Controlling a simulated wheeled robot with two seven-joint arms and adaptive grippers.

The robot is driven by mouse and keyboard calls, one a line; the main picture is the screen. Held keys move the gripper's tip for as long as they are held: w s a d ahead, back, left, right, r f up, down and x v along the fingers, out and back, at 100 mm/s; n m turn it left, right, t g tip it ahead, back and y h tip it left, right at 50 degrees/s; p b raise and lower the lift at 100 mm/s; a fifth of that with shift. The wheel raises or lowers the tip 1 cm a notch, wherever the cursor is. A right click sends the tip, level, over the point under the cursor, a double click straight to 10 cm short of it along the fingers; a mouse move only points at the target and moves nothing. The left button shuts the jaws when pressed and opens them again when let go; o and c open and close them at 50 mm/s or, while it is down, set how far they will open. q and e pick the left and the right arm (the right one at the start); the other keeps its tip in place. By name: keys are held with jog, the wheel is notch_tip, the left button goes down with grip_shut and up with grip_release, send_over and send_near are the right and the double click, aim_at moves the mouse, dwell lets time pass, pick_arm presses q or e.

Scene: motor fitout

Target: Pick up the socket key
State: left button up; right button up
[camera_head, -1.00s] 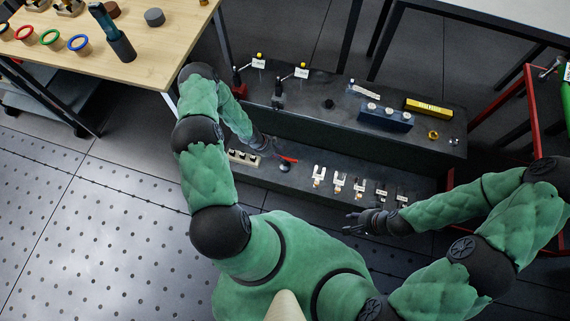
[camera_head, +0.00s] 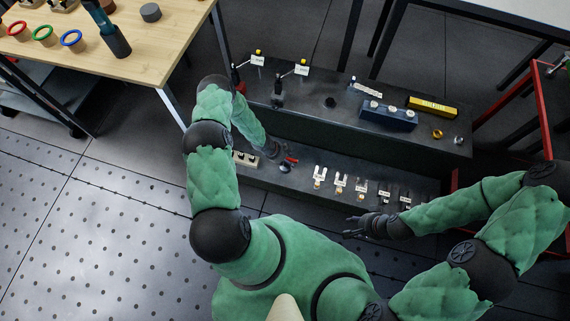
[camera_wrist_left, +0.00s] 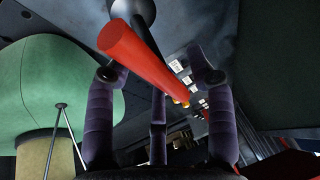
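A red-handled tool with a dark round end (camera_head: 289,161), which looks like the socket key, is on the lower dark shelf in the head view. In the left wrist view its red handle (camera_wrist_left: 150,62) runs diagonally across, between and in front of the finger pads. My left gripper (camera_head: 277,153) is low over the shelf at this tool, partly hiding it. Its fingers (camera_wrist_left: 156,75) are spread on both sides of the handle, and I see no clear grip. My right gripper (camera_head: 352,228) hangs at the shelf's front edge, fingers apart and empty.
Several small labelled parts (camera_head: 340,184) stand to the right on the lower shelf. A pale block with holes (camera_head: 244,159) is left of the tool. The upper step holds a blue block (camera_head: 388,115) and a yellow box (camera_head: 432,107). A wooden table (camera_head: 150,55) is at upper left.

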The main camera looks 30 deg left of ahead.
pick_arm(q)
grip_shut()
